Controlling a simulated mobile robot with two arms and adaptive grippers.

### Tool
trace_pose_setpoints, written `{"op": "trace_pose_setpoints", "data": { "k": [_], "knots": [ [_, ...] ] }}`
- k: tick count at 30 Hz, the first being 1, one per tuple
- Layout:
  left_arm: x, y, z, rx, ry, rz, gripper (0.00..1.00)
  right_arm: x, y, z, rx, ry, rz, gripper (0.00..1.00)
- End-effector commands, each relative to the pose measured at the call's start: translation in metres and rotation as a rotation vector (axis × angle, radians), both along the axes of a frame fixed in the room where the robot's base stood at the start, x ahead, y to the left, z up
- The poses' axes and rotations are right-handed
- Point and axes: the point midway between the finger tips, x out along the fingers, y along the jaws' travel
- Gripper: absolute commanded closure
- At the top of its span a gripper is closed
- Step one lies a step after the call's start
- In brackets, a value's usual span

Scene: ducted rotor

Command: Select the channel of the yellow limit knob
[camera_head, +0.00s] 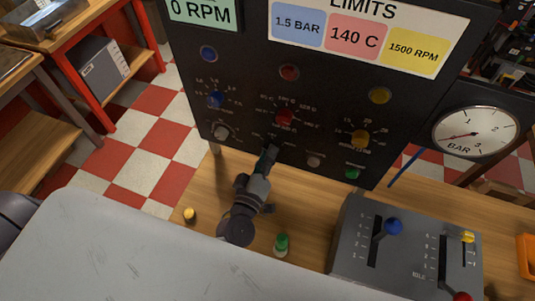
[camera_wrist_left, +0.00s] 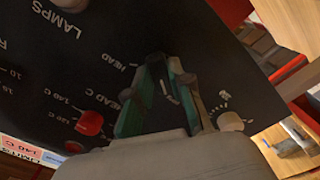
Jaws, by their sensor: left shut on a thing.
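The yellow limit knob (camera_head: 360,138) is on the right part of the black upright panel (camera_head: 240,70), below a yellow lamp (camera_head: 380,95). My left gripper (camera_head: 269,153) is at the lower middle edge of the panel, below the red limit knob (camera_head: 284,117). In the left wrist view, its green-lined fingers (camera_wrist_left: 160,80) are shut on a small dark knob that they mostly hide. "HEAD C" labels are printed beside the fingers. The dark knob's setting is not readable. My right gripper is not in view.
A blue limit knob (camera_head: 215,98), a pale knob (camera_head: 221,132), another pale knob (camera_head: 313,160) and a green button (camera_head: 351,174) surround the gripper on the panel. A grey lever box (camera_head: 345,235) stands at right. A green-topped piece (camera_head: 282,244) and a yellow-topped piece (camera_head: 190,214) stand on the table.

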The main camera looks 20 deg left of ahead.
Motion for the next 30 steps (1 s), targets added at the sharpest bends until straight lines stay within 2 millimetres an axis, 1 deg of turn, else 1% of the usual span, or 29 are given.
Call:
{"op": "trace_pose_setpoints", "data": {
  "k": [4, 12, 13, 17, 26, 30],
  "knots": [
    [0.000, 0.000, 0.000, -0.085, 0.004, -0.002, 1.00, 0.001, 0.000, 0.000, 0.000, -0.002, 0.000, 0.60],
    [0.000, -0.001, 0.000, -0.094, 0.004, -0.002, 1.00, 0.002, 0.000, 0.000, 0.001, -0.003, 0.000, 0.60],
    [0.000, -0.001, 0.000, -0.094, 0.004, -0.002, 0.76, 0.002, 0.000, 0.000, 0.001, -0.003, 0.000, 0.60],
    [0.000, -0.001, 0.000, -0.093, 0.004, -0.002, 0.54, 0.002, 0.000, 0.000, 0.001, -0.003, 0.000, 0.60],
    [-0.001, 0.000, 0.000, -0.091, 0.004, -0.001, 0.54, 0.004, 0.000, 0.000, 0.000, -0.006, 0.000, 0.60],
    [-0.012, 0.000, -0.001, -0.090, 0.006, -0.001, 0.54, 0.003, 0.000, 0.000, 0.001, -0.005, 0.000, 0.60]
  ]
}}
